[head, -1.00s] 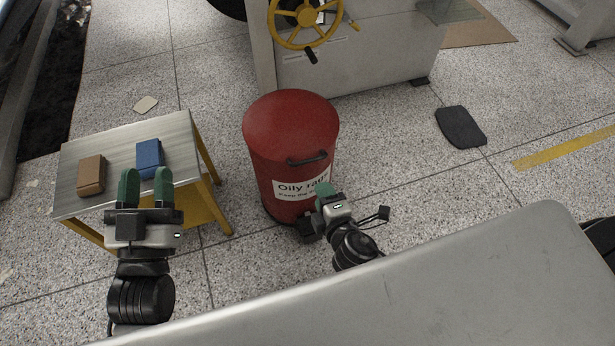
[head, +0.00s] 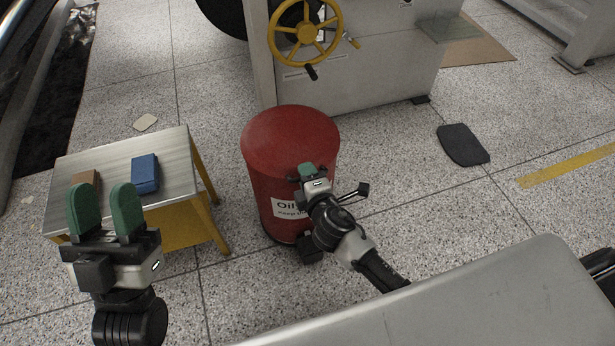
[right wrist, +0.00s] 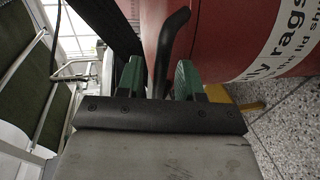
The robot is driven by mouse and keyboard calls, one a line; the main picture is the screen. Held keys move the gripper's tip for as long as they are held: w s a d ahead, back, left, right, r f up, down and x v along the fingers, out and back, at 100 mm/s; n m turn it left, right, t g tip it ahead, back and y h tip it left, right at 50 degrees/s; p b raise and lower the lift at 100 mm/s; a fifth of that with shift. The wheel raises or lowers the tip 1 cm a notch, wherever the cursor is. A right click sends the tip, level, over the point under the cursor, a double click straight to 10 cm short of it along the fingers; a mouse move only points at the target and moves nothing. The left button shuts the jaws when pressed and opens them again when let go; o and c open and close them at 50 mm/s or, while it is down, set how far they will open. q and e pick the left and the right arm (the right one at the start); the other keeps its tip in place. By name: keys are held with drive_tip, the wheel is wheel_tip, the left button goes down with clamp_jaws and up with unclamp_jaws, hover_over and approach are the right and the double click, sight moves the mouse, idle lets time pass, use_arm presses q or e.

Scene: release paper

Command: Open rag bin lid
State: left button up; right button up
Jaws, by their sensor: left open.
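The red rag bin (head: 262,195) stands on the floor at the middle of the head view, its round red lid (head: 285,130) down on top. A white label (head: 284,208) on its front is partly covered by my right arm. My right gripper (head: 306,170) is at the front edge of the lid and hides the handle there. In the right wrist view the dark curved handle (right wrist: 172,45) runs between the two green fingers of my right gripper (right wrist: 160,78), which stand apart with gaps visible. My left gripper (head: 105,205) is open and empty at the lower left.
A small metal-topped table (head: 110,160) with yellow legs stands left of the bin, holding a blue box (head: 145,172) and a brown box (head: 87,178). A grey machine (head: 355,75) with a yellow handwheel (head: 306,30) stands behind. A black mat (head: 462,145) lies at right.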

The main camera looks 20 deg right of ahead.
drive_tip(key=shift+c, duration=0.4)
clamp_jaws()
